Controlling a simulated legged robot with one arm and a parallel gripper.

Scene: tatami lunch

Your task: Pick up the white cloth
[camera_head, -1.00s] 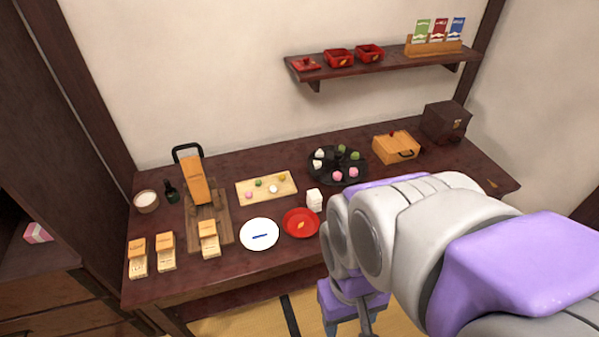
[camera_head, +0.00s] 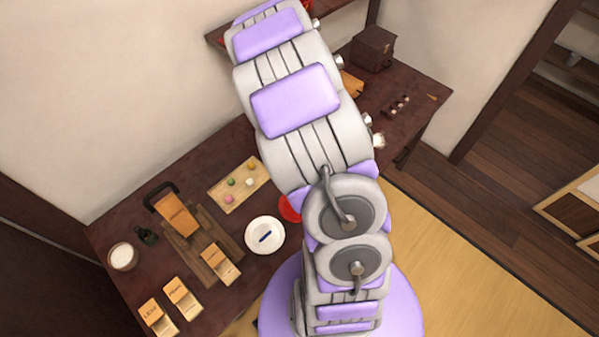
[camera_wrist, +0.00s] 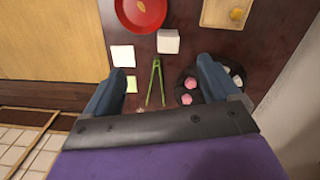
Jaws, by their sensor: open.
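In the wrist view, a flat white square (camera_wrist: 122,56), which looks like the white cloth, lies on the dark table near its edge. A thicker white block (camera_wrist: 168,41) stands to its right, below the red plate (camera_wrist: 140,12). My gripper (camera_wrist: 163,68) is open and empty, with its two dark blue fingers spread wide above the table. The white square is near the left fingertip, beyond it and apart from it in the picture. Green tongs (camera_wrist: 156,82) lie between the fingers. In the head view my arm hides this part of the table.
A dark round tray with pink sweets (camera_wrist: 190,83) lies beside the right finger. A small pale green item (camera_wrist: 131,84) is near the left finger. In the head view, a white plate (camera_head: 265,236), wooden board (camera_head: 240,186) and several small labelled wooden boxes occupy the table's left. Tatami (camera_head: 455,265) lies right.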

